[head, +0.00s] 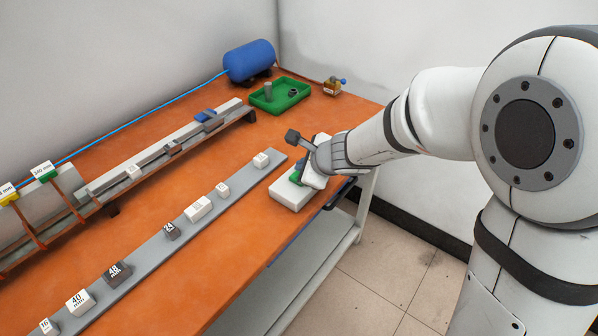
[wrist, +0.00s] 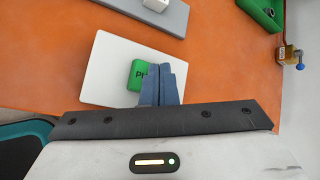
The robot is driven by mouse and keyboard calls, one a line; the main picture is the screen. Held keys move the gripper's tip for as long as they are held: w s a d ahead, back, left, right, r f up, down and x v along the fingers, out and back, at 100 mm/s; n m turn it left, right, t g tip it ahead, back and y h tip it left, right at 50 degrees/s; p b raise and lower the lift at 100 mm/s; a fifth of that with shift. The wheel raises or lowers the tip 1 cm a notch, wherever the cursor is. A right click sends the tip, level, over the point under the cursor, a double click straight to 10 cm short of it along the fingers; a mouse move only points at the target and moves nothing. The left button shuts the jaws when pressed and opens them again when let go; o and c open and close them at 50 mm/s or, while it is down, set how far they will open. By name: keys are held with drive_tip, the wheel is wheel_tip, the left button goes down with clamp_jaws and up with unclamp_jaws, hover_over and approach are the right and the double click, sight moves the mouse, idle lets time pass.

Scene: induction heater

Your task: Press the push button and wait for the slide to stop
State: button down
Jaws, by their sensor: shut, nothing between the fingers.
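In the head view the white base plate (head: 285,194) lies near the table's front right edge, and my wrist hides most of the button. My gripper (wrist: 166,72) is shut and empty, its blue-grey fingers over the right part of the green block. I cannot tell whether the fingertips touch it. The slide appears to be the blue piece (head: 206,115) on the long grey rail (head: 165,146) at the back.
A grey strip (head: 148,245) with several numbered blocks runs along the table (head: 110,200). A green tray (head: 280,97), a blue tank (head: 249,60) and a small brass valve (head: 333,87) stand at the back right. Orange table surface is clear between rail and strip.

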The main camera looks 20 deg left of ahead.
drive_tip(key=shift+r, duration=0.15)
wheel_tip(320, 180, up, 6)
drive_tip(key=p, duration=0.5)
idle(0.9)
drive_tip(key=s+d+r+n+g+h, duration=0.1)
drive_tip(key=s+d+n, duration=0.4)
drive_tip(key=d, duration=0.5)
drive_tip(key=s+d+r+n+g+h, duration=0.1)
drive_tip(key=s+d+r+n+h, duration=0.1)
drive_tip(key=s+d+n, duration=0.4)
drive_tip(key=s+d+r+n+g+h, duration=0.1)
drive_tip(key=s+d+n+h, duration=0.3)
drive_tip(key=d, duration=1)
drive_tip(key=s+r+n, duration=0.1)
drive_tip(key=s+n, duration=0.1)
drive_tip(key=s, duration=0.2)
drive_tip(key=shift+p, duration=0.35)
drive_tip(key=shift+a, duration=0.15)
